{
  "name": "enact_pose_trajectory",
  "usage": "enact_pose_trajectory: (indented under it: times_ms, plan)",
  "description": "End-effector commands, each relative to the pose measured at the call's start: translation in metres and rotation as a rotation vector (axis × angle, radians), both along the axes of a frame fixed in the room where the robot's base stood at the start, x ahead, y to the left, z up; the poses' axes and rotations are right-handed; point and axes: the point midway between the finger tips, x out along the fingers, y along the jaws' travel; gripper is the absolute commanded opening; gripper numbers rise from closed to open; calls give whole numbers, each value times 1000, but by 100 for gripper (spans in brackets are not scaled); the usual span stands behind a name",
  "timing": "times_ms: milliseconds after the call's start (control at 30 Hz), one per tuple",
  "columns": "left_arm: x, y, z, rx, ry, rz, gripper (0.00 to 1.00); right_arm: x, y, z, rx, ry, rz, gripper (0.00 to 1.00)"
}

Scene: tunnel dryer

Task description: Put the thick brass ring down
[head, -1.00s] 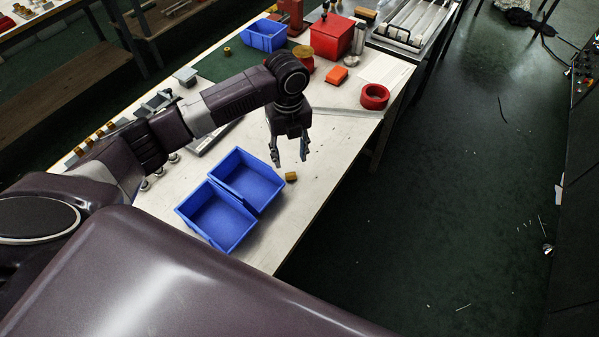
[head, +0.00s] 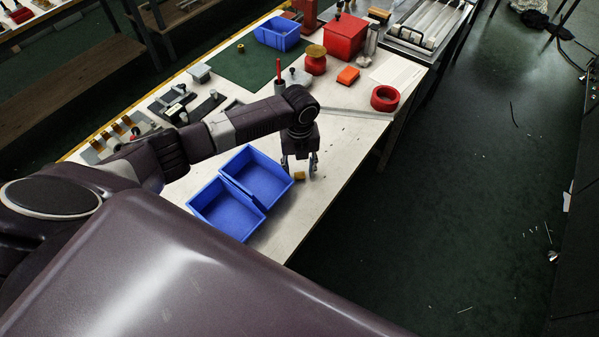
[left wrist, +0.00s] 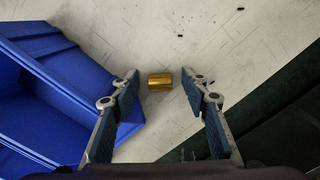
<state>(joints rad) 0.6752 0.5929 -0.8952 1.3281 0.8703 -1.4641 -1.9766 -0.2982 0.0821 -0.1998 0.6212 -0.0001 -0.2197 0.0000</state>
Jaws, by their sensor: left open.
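A small brass piece (head: 299,176), which I take for the thick brass ring, rests on the pale bench top just right of the blue bins. In the left wrist view the brass piece (left wrist: 160,82) looks like a short shiny cylinder; its hole does not show. My left gripper (head: 299,169) points down over it, jaws open. In the left wrist view the fingertips (left wrist: 160,77) stand on either side of the brass piece, with a gap on both sides. My right gripper is not in view.
Two blue bins (head: 226,208) stand close on the left; one wall is near my left finger. The bench's front edge lies to the right. A red ring (head: 384,98), an orange block (head: 348,75) and a green mat (head: 222,62) are farther back.

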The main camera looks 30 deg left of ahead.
Motion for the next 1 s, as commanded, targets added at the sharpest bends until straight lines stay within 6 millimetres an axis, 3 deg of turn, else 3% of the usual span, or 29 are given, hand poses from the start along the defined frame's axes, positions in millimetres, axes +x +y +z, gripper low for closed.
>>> enact_pose_trajectory:
  times_ms: [100, 467, 800, 1000]
  plan:
    - [0, 0, 0, 0, 0, 0, 40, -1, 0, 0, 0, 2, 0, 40]
    - [0, 0, 1, 0, 0, 1, 0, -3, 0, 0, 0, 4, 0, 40]
    - [1, 0, 3, 1, -1, 1, 0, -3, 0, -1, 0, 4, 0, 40]
    - [2, 0, 22, -1, -4, -1, 0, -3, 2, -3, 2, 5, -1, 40]
